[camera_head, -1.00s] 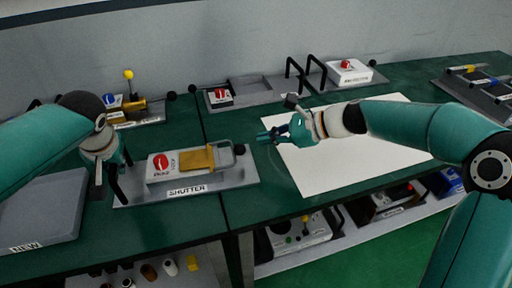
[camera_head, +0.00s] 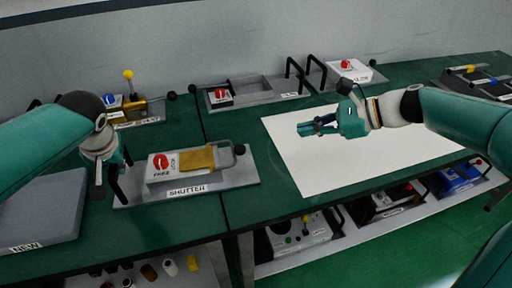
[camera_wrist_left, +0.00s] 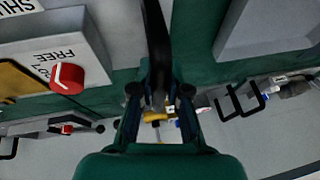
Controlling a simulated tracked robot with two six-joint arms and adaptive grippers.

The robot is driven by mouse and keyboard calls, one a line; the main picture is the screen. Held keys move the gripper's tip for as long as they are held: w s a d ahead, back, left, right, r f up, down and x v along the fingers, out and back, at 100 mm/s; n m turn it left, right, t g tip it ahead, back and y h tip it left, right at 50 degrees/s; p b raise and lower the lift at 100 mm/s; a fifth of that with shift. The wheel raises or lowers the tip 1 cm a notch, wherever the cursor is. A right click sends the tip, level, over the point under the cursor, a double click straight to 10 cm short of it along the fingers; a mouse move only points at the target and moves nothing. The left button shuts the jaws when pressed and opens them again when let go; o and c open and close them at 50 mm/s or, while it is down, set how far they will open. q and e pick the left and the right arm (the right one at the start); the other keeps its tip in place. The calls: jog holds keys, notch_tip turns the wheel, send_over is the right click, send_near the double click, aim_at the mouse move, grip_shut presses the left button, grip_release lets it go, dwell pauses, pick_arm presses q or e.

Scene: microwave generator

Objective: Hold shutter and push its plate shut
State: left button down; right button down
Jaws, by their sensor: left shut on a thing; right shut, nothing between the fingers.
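The shutter (camera_head: 236,181) is a grey unit labelled SHUTTER near the front left of the green bench. It has a white block with a red knob (camera_head: 161,161), a yellow-brown plate (camera_head: 198,158) and a wire loop at its right end. My left gripper (camera_head: 112,190) is shut on the black handle (camera_wrist_left: 157,40) at the shutter's left end; in the left wrist view the handle runs between its fingers. The red knob (camera_wrist_left: 67,78) with the word FREE also shows there. My right gripper (camera_head: 304,129) is shut and empty, above the white sheet, right of the shutter and apart from it.
A white sheet (camera_head: 300,170) covers the bench right of the shutter. A grey block labelled NEW (camera_head: 40,215) lies at the left. Units with knobs and black handles (camera_head: 347,72) stand along the back wall. More devices (camera_head: 300,235) sit on the lower shelf.

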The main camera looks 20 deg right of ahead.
pick_arm(q)
jog(key=shift+f, duration=0.15)
jog(key=c, duration=1.1)
grip_release()
pick_arm(e)
jog(key=shift+s+d+r, duration=0.2)
jog(key=shift+d+r, duration=0.05)
jog(key=shift+d, duration=0.1)
